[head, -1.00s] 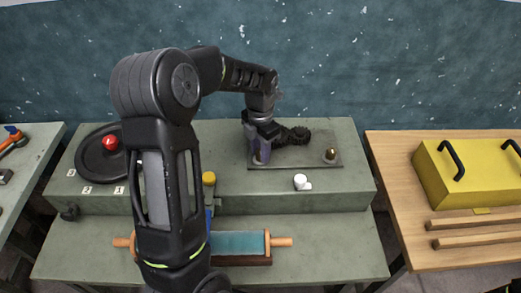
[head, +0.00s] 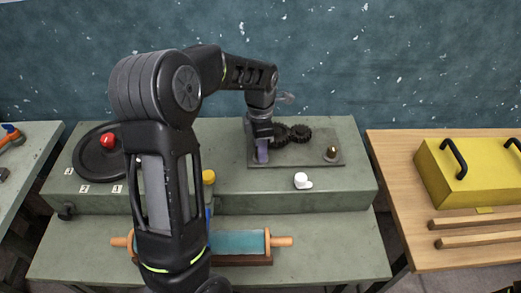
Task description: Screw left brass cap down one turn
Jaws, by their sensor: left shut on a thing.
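A dark metal plate (head: 310,161) lies on the raised green bench. It carries dark meshed gears (head: 293,134) and a brass cap (head: 332,152) at its right end. My left gripper (head: 262,156) points down at the left end of the plate, just left of the gears. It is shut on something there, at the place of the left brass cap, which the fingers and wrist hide. The right gripper is not in view.
A white cup-like piece (head: 302,180) stands in front of the plate. A blue roller (head: 238,242) with orange handles lies on the lower shelf. A red knob (head: 108,140) sits on a dark disc at left. A yellow case (head: 470,180) stands on the wooden table at right.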

